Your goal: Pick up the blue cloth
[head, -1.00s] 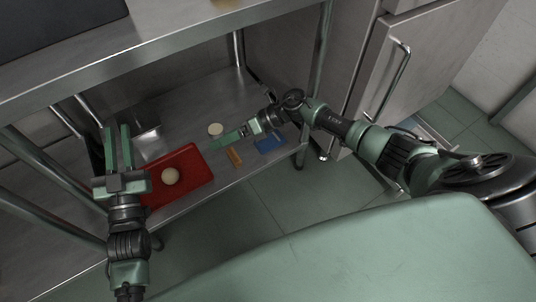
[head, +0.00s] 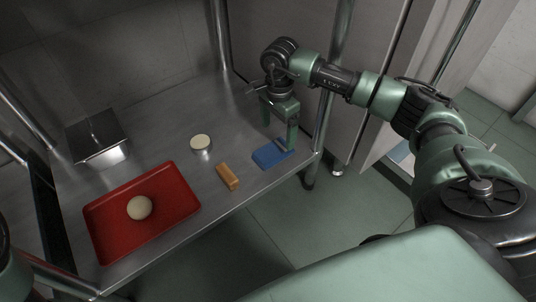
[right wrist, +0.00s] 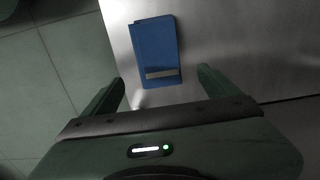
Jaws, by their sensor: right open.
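The blue cloth (head: 268,156) lies folded flat on the metal shelf (head: 228,128), near its front right corner. In the right wrist view the cloth (right wrist: 155,48) lies just ahead of the gap between the fingers and shows a pale band at its near end. My right gripper (head: 279,141) points down at the cloth's far side. Its fingers are apart with nothing between them, as the right wrist view (right wrist: 160,86) also shows. Whether a finger touches the cloth I cannot tell. My left gripper is out of view.
An orange-brown block (head: 228,177) lies left of the cloth. A white-topped round container (head: 201,143) stands behind it. A red tray (head: 112,241) holds a pale ball (head: 139,208). A metal container (head: 97,142) stands at the back left. A shelf post (head: 322,125) rises close right of my gripper.

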